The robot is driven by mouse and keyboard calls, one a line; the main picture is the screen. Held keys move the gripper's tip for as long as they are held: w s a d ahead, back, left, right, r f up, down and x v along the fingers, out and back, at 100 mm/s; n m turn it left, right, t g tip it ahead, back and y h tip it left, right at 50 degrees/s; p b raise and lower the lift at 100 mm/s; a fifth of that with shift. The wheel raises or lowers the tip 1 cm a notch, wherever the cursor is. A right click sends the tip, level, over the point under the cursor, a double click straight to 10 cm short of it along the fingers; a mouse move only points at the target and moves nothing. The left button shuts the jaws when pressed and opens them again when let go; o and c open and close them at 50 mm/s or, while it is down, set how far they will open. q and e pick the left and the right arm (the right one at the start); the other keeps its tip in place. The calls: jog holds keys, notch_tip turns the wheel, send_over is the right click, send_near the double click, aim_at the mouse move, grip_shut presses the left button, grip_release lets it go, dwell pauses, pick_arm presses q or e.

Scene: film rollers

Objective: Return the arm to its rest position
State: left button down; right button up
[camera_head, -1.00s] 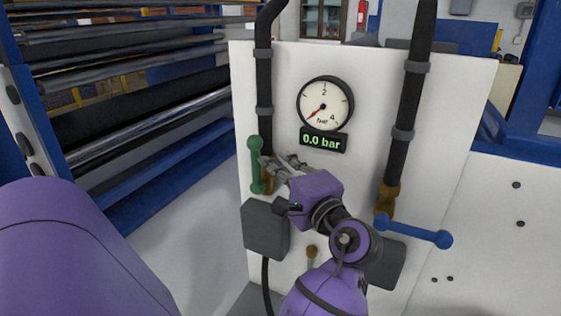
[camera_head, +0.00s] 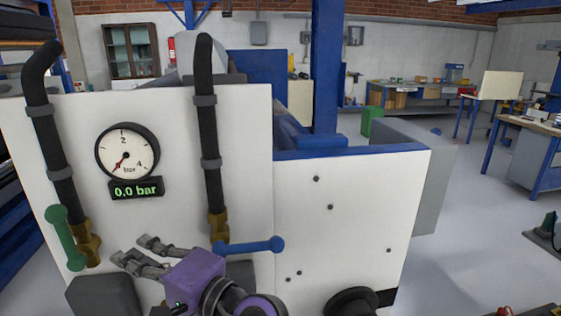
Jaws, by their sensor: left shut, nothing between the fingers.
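My left gripper (camera_head: 131,250) is shut and empty, on its purple wrist low in the head view. It is in front of the white panel (camera_head: 330,225), between the green lever and the blue lever. The green lever (camera_head: 65,238) on the left pipe's brass valve stands near upright. The blue lever (camera_head: 250,246) lies about level at the right pipe's brass valve (camera_head: 218,226). The gripper appears apart from both levers. My wrist hides the lower panel. My right gripper is out of view.
The round gauge (camera_head: 127,151) sits above a display (camera_head: 137,189) reading 0.0 bar. Two black pipes run down the panel. A dark box (camera_head: 104,296) is low on the left. Open grey floor (camera_head: 470,240) and workbenches lie to the right.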

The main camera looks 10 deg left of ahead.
pick_arm(q)
jog(key=s+a+f+h, duration=0.2)
jog(key=s+f+h, duration=0.25)
jog(key=f, duration=0.85)
jog(key=s+a+f+h, duration=0.2)
jog(key=s+f+h, duration=0.25)
jog(key=f, duration=0.85)
jog(key=s+d+f+n+g+h, duration=0.1)
jog(key=s+d+f+g+h, duration=0.2)
jog(key=s, duration=0.5)
jog(key=s+d+f+n+g+h, duration=0.1)
jog(key=s+d+f+n+h, duration=0.15)
jog(key=s+f, duration=0.45)
jog(key=s+d+f+g+h, duration=0.1)
jog(key=s+d+h, duration=0.25)
jog(key=s, duration=0.65)
jog(key=w+d+f+t+p, duration=0.2)
jog(key=w+d+f+t, duration=0.2)
jog(key=w+f+t, duration=0.4)
jog(key=shift+w+d+f+h, duration=0.2)
jog(key=shift+w+d+h, duration=0.15)
jog(key=shift+w, duration=1.25)
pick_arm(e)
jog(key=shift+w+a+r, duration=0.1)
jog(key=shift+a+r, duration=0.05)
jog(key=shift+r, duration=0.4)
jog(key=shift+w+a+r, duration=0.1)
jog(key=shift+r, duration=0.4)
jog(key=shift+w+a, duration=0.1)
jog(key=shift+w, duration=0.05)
